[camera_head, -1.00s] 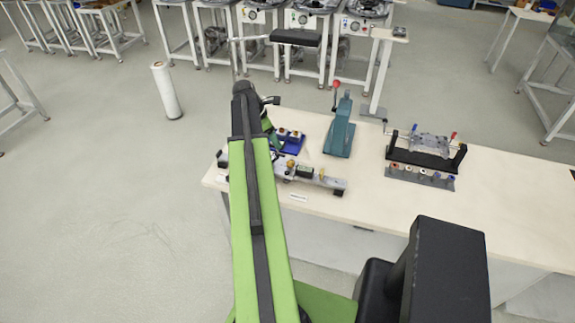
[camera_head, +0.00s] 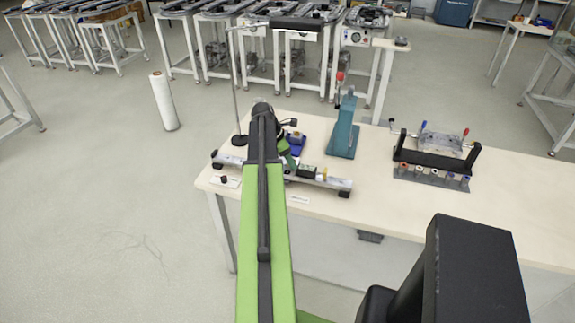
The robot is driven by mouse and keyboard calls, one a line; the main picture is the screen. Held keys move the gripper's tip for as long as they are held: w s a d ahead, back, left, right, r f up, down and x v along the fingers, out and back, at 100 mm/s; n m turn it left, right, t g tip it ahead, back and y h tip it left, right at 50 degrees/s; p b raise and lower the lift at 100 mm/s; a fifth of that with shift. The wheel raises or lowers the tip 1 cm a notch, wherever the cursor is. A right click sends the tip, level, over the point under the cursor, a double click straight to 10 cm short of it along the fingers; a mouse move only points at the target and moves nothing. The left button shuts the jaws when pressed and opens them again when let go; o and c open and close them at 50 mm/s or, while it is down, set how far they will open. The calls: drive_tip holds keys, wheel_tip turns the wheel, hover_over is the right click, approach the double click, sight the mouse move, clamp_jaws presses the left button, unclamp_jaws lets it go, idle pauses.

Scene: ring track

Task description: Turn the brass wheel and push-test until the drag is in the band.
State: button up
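A grey rail fixture (camera_head: 318,180) lies along the front left edge of the bench. A small yellowish, brass-like part (camera_head: 323,173) stands near its right end. It is too small to tell whether this is the brass wheel. My green and black arm reaches out over the left part of the rail and covers some of it. The end of my arm is by the rail's back side, left of a blue block. My gripper's fingers are hidden or too small to make out, so I cannot tell whether they touch anything. No drag reading is legible.
The blue block (camera_head: 297,146) sits behind the rail. A teal press (camera_head: 343,135) with a red knob stands right of it. A black cradle (camera_head: 434,160) stands farther right, with a row of coloured pieces (camera_head: 432,175) before it. The bench's front right is clear.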

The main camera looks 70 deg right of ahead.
drive_tip(key=shift+c, duration=0.3)
clamp_jaws()
drive_tip(key=shift+a+f, duration=0.1)
drive_tip(key=shift+a, duration=0.5)
drive_tip(key=shift+d, duration=0.35)
drive_tip(key=shift+d+r, duration=0.2)
drive_tip(key=shift+d, duration=0.05)
drive_tip(key=shift+c, duration=1.9)
unclamp_jaws()
drive_tip(key=o, duration=0.4)
drive_tip(key=shift+d+f, duration=0.1)
drive_tip(key=shift+d, duration=0.05)
drive_tip(key=shift+o, duration=0.2)
